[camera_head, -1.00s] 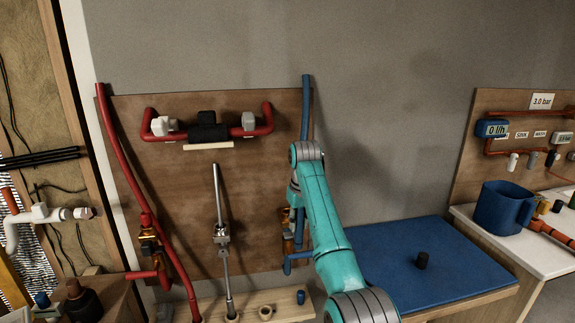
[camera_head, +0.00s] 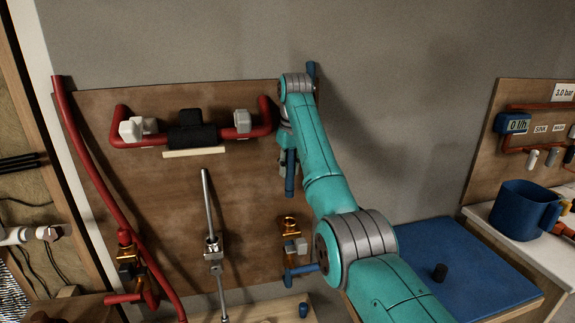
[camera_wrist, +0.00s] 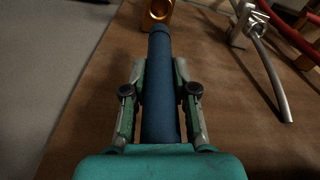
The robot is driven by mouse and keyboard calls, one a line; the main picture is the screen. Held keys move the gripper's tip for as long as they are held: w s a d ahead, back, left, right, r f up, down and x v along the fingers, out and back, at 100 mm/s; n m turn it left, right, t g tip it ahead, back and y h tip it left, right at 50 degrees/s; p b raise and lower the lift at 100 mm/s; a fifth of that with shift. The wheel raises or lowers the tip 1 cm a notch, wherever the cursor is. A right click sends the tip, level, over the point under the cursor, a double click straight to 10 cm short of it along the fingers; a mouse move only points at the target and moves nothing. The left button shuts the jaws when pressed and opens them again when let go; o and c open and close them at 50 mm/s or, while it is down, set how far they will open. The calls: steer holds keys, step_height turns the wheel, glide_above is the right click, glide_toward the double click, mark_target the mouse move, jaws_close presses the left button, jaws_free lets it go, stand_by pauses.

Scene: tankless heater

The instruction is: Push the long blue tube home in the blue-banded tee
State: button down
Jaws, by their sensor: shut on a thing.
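The long blue tube (camera_head: 290,178) hangs nearly upright in front of the wooden board. Its top shows above my arm and its middle is hidden behind it. My gripper (camera_wrist: 159,75) is shut on the tube, with a finger on each side. In the wrist view the tube (camera_wrist: 160,100) runs away from me, its end close to the round opening of a brass fitting (camera_wrist: 157,10). In the head view the brass tee (camera_head: 291,224) sits lower on the board above a blue pipe stub (camera_head: 301,271). A gap shows between tube and tee. No blue band can be made out.
A red pipe loop (camera_head: 190,137) with grey and black fittings is left of my arm. A steel rod (camera_head: 208,205) stands upright mid-board. A blue mat (camera_head: 470,270) with a black knob and a blue jug (camera_head: 522,209) are at right.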

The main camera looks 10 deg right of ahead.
mark_target(290, 197)
stand_by(0.3)
steer(key=shift+s+f, duration=0.1)
steer(key=shift+f, duration=2.4)
steer(key=shift+f, duration=0.15)
steer(key=shift+f, duration=1.5)
steer(key=shift+f, duration=1.5)
stand_by(0.6)
steer(key=c, duration=0.8)
jaws_free()
steer(key=shift+c, duration=0.2)
step_height(290, 197, up, 10)
